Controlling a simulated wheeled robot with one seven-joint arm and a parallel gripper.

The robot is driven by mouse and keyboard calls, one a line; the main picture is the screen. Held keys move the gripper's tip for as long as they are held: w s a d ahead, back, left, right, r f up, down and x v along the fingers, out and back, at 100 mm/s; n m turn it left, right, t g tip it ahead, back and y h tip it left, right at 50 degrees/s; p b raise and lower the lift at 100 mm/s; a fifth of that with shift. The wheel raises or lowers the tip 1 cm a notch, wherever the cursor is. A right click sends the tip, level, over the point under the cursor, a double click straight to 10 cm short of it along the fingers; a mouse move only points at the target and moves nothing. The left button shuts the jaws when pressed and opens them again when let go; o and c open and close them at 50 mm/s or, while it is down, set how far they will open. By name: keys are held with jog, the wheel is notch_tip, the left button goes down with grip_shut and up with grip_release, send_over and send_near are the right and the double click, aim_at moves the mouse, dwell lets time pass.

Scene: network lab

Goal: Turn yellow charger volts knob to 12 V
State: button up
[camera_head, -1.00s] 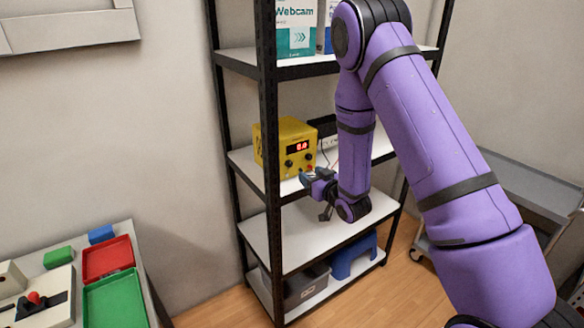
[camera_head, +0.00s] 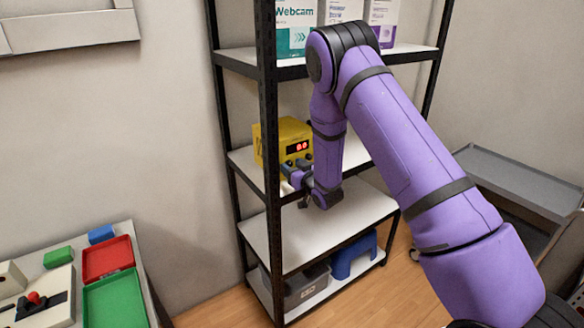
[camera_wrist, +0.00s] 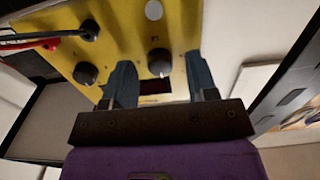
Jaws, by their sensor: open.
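The yellow charger (camera_head: 290,131) stands on the middle shelf, its red display (camera_head: 297,147) lit and seeming to read 0.0. In the wrist view its yellow front (camera_wrist: 125,35) shows two black knobs, one (camera_wrist: 160,62) between my fingers and one (camera_wrist: 86,73) outside, left of the left finger. Their labels are too blurred to read, so I cannot tell which is volts. My gripper (camera_wrist: 159,68) is open, its two blue-grey fingers on either side of the first knob. I cannot tell whether they touch it. In the head view my gripper (camera_head: 290,174) is at the charger's lower front.
A black lead (camera_wrist: 90,31) and a red lead (camera_wrist: 35,42) plug into the charger's front. Black shelf posts (camera_head: 269,150) stand close by. Boxes (camera_head: 343,12) fill the shelf above. The shelf below (camera_head: 310,240) is clear. A grey cart (camera_head: 520,185) stands at right.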

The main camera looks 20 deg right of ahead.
jog(key=shift+w+a, duration=0.1)
jog(key=shift+w, duration=0.1)
jog(key=c, duration=0.9)
jog(key=shift+c, duration=0.2)
